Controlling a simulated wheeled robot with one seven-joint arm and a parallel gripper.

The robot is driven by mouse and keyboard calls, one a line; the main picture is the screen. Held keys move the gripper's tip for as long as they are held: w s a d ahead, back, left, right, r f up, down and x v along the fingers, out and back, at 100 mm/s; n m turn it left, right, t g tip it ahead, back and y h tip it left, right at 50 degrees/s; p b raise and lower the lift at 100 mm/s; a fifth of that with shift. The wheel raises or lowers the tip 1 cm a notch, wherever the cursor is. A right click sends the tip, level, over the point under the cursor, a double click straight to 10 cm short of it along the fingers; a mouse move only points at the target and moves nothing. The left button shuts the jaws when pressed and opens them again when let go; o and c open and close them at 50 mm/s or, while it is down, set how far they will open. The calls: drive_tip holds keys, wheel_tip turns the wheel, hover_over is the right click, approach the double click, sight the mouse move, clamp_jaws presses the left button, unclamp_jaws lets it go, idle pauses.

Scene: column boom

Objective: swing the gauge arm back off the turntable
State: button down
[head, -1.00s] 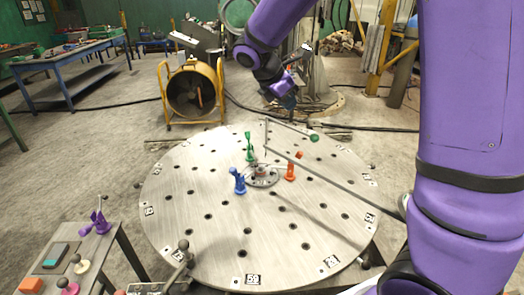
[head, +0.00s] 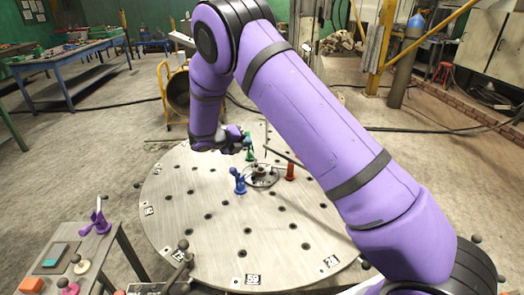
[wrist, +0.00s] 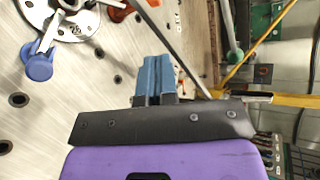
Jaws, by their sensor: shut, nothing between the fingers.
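The turntable (head: 190,235) is a round, pale grey plate with many dark holes. A thin grey rod, which looks like the gauge arm (head: 283,158), reaches over it; my purple arm hides its right part in the head view. In the wrist view a grey rod (wrist: 188,72) runs diagonally past the fingertips, and a green knob (wrist: 233,57) sits on another thin rod to the right. My gripper (head: 247,141) is shut and empty, above the far middle of the plate. Its blue fingers (wrist: 154,68) show in the wrist view, close to the rod; contact cannot be told.
Blue (head: 239,181), green (head: 249,152) and orange-red (head: 290,171) pieces stand around the central hub (head: 262,175). A small side table (head: 60,250) with coloured parts is at lower left. A yellow-framed fan (head: 178,92) stands behind.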

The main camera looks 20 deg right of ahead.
sight(267, 148)
drive_tip(key=w+a+f+n+t+h, duration=0.1)
drive_tip(key=w+a+f+n+t, duration=0.1)
drive_tip(key=f+n, duration=0.3)
wheel_tip(267, 148, down, 2)
drive_tip(key=shift+w+a+f, duration=0.25)
drive_tip(key=shift+a, duration=0.3)
drive_tip(key=x, duration=1.3)
drive_tip(key=shift+w+r, duration=0.1)
drive_tip(key=shift+r, duration=0.3)
drive_tip(key=shift+w+d, duration=0.2)
drive_tip(key=shift+d, duration=0.3)
drive_tip(key=shift+d, duration=0.1)
